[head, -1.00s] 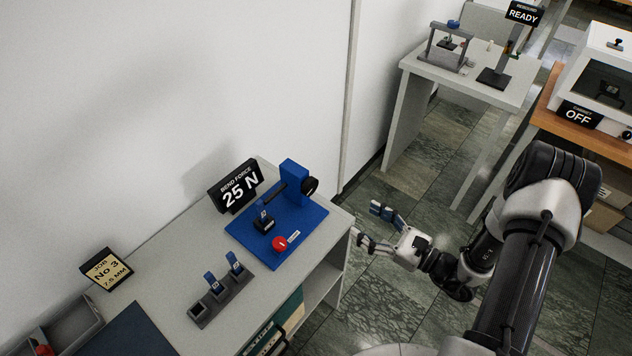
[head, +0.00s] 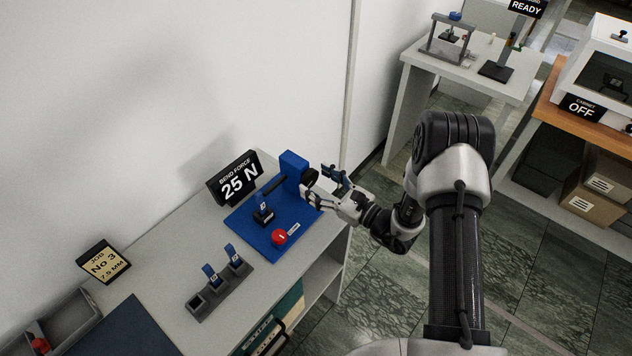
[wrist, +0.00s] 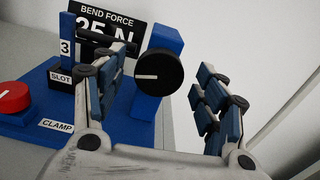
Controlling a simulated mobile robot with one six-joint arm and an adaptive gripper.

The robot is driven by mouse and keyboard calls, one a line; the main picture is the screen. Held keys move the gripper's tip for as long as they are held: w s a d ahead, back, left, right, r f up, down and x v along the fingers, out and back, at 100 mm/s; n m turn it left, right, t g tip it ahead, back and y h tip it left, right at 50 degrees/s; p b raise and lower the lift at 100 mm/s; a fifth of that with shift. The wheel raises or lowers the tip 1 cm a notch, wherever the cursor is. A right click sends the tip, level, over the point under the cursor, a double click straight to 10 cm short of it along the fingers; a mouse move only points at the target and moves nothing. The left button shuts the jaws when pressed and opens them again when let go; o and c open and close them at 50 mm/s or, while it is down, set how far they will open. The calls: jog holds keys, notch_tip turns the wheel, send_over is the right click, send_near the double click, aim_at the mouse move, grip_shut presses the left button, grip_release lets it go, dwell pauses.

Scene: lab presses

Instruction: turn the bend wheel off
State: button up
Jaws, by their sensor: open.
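The bend wheel (wrist: 159,74) is a black round knob with a white mark on the side of a blue post (head: 291,170). In the wrist view its mark points left, nearly level. In the head view the wheel (head: 309,178) is partly hidden by my gripper. The sign (head: 238,179) reads BEND FORCE 25 N. My gripper (head: 318,184) is open, and in the wrist view its fingers (wrist: 165,85) stand on either side of the wheel, with the wheel nearer the left finger. I cannot tell whether either finger touches it.
The blue base (head: 252,234) carries a slot with a numbered piece (head: 263,213) and a red clamp knob (head: 279,237). A grey rack (head: 222,290) with blue-topped pieces stands in front. The job sign (head: 104,262) reads No 3, 7.5 MM. Open floor lies right of the bench.

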jog(key=shift+w+a, duration=0.3)
jog(key=shift+a, duration=0.1)
jog(key=c, duration=1.1)
